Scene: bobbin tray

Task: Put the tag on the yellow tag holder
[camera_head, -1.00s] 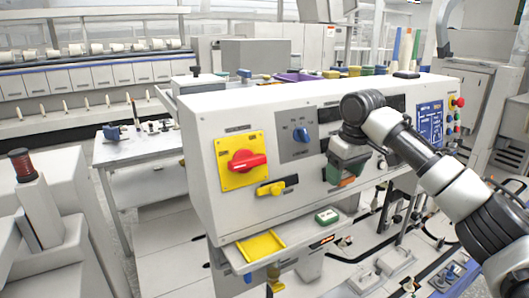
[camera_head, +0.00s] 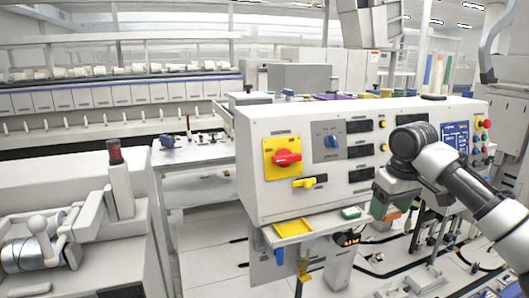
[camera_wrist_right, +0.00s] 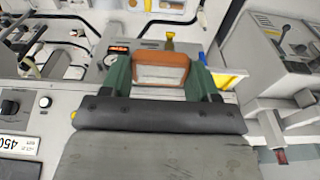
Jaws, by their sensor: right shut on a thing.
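My right gripper (camera_head: 388,209) is in front of the lower right of the white control panel, pointing down. In the right wrist view its two green fingers (camera_wrist_right: 160,76) are shut on an orange-brown tag with a pale face (camera_wrist_right: 160,72). The tag's orange edge (camera_head: 392,214) shows below the gripper in the head view. A yellow tray (camera_head: 293,228) lies on the small shelf to the left, apart from the tag. A yellow piece (camera_head: 304,268) hangs below this shelf beside a blue one (camera_head: 280,256). I cannot tell which yellow part is the tag holder. My left gripper is out of view.
The white panel (camera_head: 262,200) carries a red knob on a yellow plate (camera_head: 283,158) and a yellow lever (camera_head: 304,183). Grey machinery (camera_head: 75,185) stands at left.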

